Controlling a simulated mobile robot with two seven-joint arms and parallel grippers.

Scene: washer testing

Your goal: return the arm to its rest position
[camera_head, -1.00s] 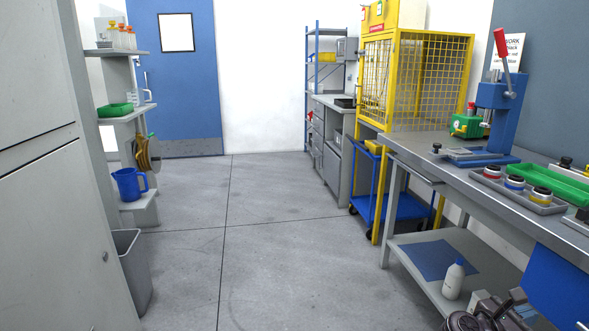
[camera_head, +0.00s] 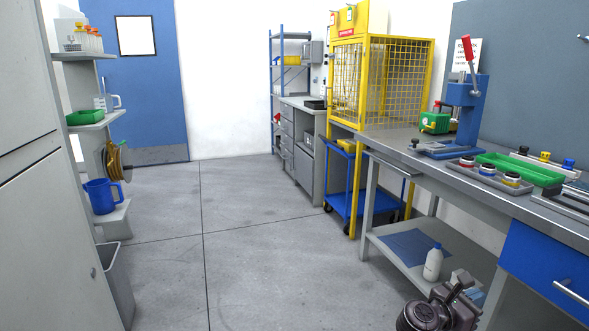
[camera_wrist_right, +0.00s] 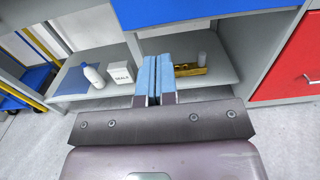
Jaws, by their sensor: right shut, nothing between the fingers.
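My right gripper (camera_head: 462,284) shows at the bottom right of the head view, low in front of the workbench (camera_head: 400,176) and its lower shelf. In the right wrist view my right gripper (camera_wrist_right: 155,64) has its two blue fingers together with nothing between them. It points at the lower shelf, where a white bottle (camera_wrist_right: 94,76), a white box (camera_wrist_right: 120,74) and a brass-coloured part (camera_wrist_right: 190,70) stand beyond the fingers. My left gripper is not in view.
A blue press (camera_head: 462,115), a green tray (camera_head: 520,168) and a grey tray (camera_head: 490,179) stand on the bench. A yellow cage (camera_head: 385,80) and blue cart (camera_head: 350,203) stand behind it. Grey cabinets (camera_head: 35,200) line the left. The middle floor is clear.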

